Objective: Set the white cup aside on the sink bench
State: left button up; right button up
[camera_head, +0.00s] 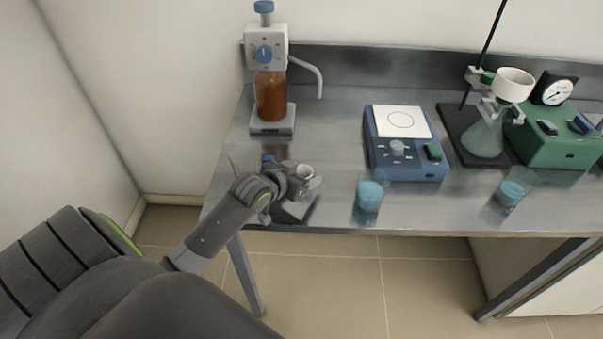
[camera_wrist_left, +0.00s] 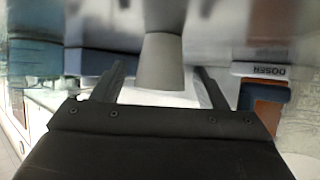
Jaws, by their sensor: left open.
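The white cup (camera_head: 305,171) is at my left gripper (camera_head: 308,182), near the front left of the steel bench (camera_head: 335,200). The arm hides part of the cup in the head view. In the left wrist view a pale grey-white tapered body (camera_wrist_left: 163,62), which looks like the cup, stands between the two open fingers (camera_wrist_left: 162,85). I see a gap on each side of it. Whether the cup touches the bench is hard to tell. No sink basin shows. My right gripper is not in view.
A dispenser with an amber bottle (camera_head: 271,95) stands behind the gripper. Bench front between gripper and jar is clear.

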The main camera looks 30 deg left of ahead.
pick_arm(q)
jog(key=shift+r, duration=0.15)
jog(key=shift+s+r, duration=0.1)
jog(key=shift+s, duration=0.1)
jog(key=v, duration=1.1)
jog(key=shift+s+r, duration=0.2)
jog(key=shift+s, duration=0.05)
